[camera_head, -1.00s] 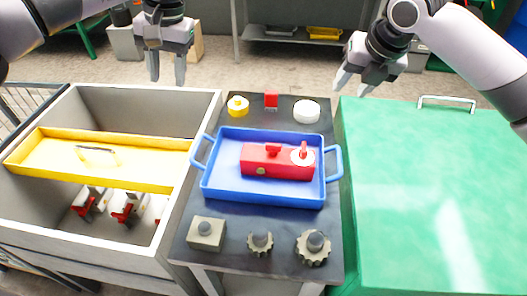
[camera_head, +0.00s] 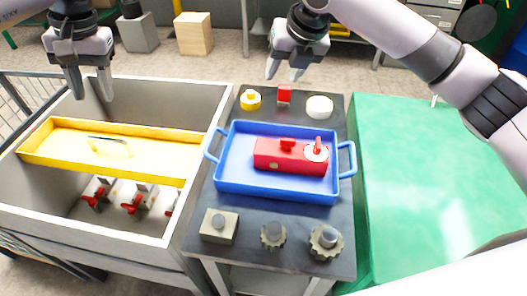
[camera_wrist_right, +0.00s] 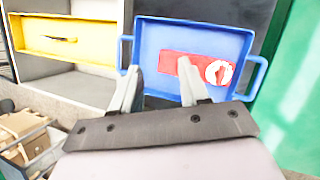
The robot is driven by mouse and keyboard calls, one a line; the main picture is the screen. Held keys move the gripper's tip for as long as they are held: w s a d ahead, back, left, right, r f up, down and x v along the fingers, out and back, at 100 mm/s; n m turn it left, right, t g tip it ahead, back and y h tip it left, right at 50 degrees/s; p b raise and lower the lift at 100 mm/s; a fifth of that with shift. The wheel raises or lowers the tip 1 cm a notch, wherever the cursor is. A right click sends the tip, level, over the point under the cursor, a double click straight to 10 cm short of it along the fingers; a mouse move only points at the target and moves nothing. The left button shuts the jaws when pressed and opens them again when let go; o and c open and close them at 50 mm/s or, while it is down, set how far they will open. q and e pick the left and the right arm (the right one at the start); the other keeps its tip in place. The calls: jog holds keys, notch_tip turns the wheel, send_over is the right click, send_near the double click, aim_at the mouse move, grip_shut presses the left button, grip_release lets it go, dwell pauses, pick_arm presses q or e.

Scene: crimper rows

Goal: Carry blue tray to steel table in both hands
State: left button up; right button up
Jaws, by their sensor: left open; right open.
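The blue tray (camera_head: 232,186) lies flat on a dark-topped stand (camera_head: 196,240), with a loop handle at its left and right ends. A red block (camera_head: 272,152) with a white disc and a red knob sits in it. My left gripper (camera_head: 91,88) is open and empty above the grey bin at the left. My right gripper (camera_head: 283,74) is open and empty above the back of the stand, beyond the tray's far edge. In the right wrist view, the blue tray (camera_wrist_right: 160,50) lies beyond its fingers (camera_wrist_right: 160,80). I cannot identify a steel table for sure.
A grey bin (camera_head: 60,215) at the left holds a yellow tray (camera_head: 60,160) and red-handled parts. A green-topped surface (camera_head: 420,190) stands at the right. Several small parts, including a yellow nut (camera_head: 250,103) and a white disc (camera_head: 320,107), lie around the tray.

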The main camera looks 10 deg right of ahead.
jog(key=v, duration=1.2)
dwell(0.3)
